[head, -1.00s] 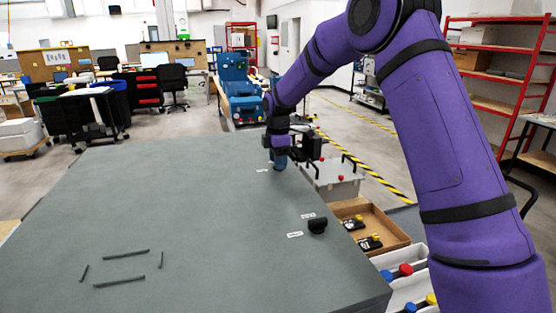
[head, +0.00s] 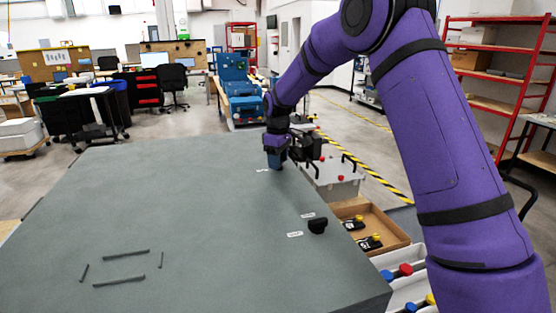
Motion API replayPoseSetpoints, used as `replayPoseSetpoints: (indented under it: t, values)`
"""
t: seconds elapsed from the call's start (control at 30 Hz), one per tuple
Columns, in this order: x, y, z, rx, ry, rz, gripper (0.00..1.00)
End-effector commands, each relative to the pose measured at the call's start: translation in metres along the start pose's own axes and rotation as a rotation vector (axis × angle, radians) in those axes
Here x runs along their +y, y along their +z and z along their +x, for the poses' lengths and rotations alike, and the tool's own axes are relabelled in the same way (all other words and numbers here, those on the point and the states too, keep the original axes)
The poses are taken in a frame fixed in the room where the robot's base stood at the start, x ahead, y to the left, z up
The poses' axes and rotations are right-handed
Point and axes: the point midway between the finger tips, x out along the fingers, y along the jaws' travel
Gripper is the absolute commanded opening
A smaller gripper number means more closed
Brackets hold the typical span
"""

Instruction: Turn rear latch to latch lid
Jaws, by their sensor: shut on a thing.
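The big grey-green lid (head: 170,215) fills the lower left of the head view, with its flat top facing up. Near its right edge is a black latch knob (head: 317,226) with small white labels beside it. My gripper (head: 277,160) is at the far right corner of the lid, pointing down beside another white label (head: 263,170). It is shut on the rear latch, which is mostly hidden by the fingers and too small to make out.
To the right of the lid stand a grey box with black handles (head: 335,185), a cardboard tray (head: 385,238) with black and yellow parts, and white bins (head: 405,285) with red and blue pieces. Dark strips (head: 120,281) mark the near lid top.

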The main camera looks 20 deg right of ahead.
Motion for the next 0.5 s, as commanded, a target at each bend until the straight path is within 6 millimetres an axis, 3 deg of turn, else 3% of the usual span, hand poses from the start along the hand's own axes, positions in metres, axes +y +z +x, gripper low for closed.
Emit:
replayPoseSetpoints:
  t: [0.5]
  values:
    - [0.0,-0.0008,-0.001,0.002,0.002,0.483,0.25]
